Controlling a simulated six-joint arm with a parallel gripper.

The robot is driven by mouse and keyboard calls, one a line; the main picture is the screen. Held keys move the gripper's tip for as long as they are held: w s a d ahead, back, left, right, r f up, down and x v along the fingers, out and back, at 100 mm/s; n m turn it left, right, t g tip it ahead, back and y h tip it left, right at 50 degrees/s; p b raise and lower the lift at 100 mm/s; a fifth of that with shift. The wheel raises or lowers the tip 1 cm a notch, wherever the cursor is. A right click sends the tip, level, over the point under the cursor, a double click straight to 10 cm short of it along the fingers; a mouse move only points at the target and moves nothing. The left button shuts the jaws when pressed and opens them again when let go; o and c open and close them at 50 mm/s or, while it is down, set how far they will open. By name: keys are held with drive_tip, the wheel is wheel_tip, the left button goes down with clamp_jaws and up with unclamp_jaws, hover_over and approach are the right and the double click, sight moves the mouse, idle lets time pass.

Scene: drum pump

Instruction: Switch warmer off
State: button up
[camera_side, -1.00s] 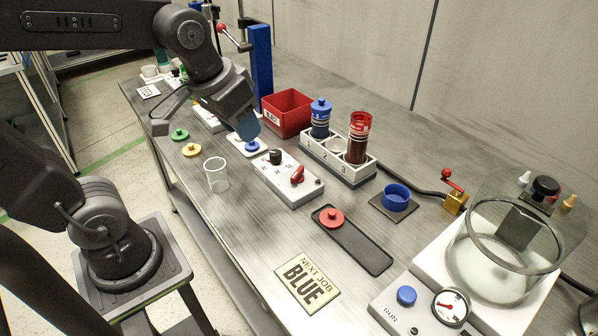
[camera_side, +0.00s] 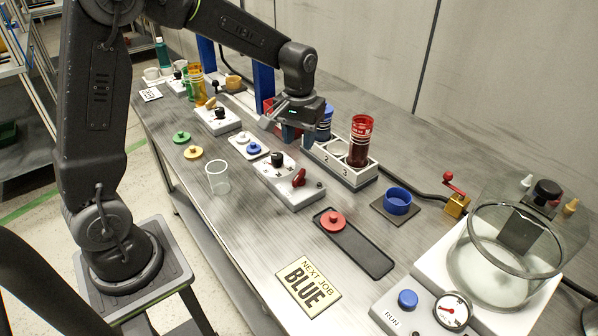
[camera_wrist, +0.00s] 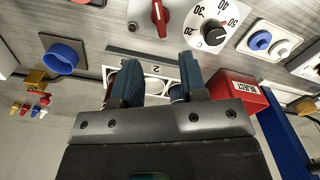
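A white box (camera_side: 283,187) with a black numbered dial (camera_side: 277,159) and a red switch handle (camera_side: 299,178) stands mid-table; I cannot read a warmer label on it. In the wrist view the dial (camera_wrist: 215,33) shows numbers from 20 to 50, and the red handle (camera_wrist: 160,14) lies beside it. My gripper (camera_side: 298,138) hangs behind this box, by the numbered rack (camera_side: 345,170). In the wrist view its two blue fingers (camera_wrist: 160,82) are apart, with nothing clearly held between them. The gripper is clear of the red handle.
A red reject bin (camera_wrist: 236,93) is close beside the fingers. A similar dial box (camera_side: 217,120) stands farther left. A black tray (camera_side: 355,247) lies in front.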

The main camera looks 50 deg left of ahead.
sight(299, 174)
wheel_tip(299, 174, down, 10)
drive_tip(key=shift+f, duration=0.1)
idle(0.4)
clamp_jaws()
